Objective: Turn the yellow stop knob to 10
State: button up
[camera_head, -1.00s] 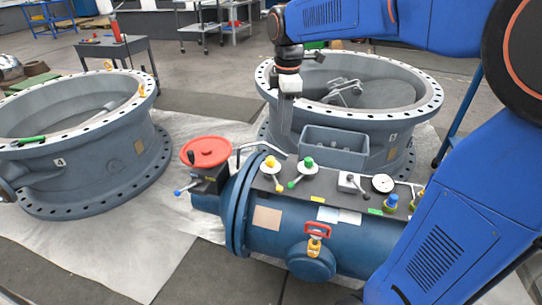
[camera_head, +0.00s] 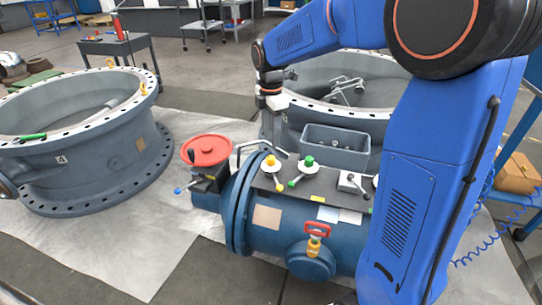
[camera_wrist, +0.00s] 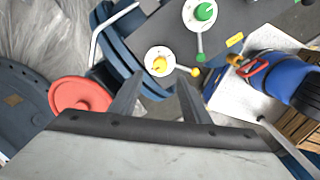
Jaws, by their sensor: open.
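The yellow knob (camera_head: 270,161) sits on a white round disc on the dark top plate of the blue pipe body. Its lever with a yellow ball end points toward the front in the head view. In the wrist view the yellow knob (camera_wrist: 160,65) shows just beyond and between my fingertips, its lever pointing right. My gripper (camera_wrist: 158,80) is open and empty, with its two fingers apart. In the head view my gripper (camera_head: 270,138) hangs pointing down above and behind the knob. I cannot tell the exact height gap. The scale numbers are too small to read.
A green knob (camera_head: 307,162) with a lever stands just right of the yellow one. A red handwheel (camera_head: 207,150) is at the left. A bent grey handle (camera_head: 245,150) lies close by. A grey bin (camera_head: 335,146) and a large flanged ring (camera_head: 330,68) are behind.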

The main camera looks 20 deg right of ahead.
aim_at(271, 157)
notch_tip(271, 157, down, 9)
jog(key=shift+f, duration=0.15)
jog(key=shift+c, duration=0.6)
jog(key=c, duration=0.9)
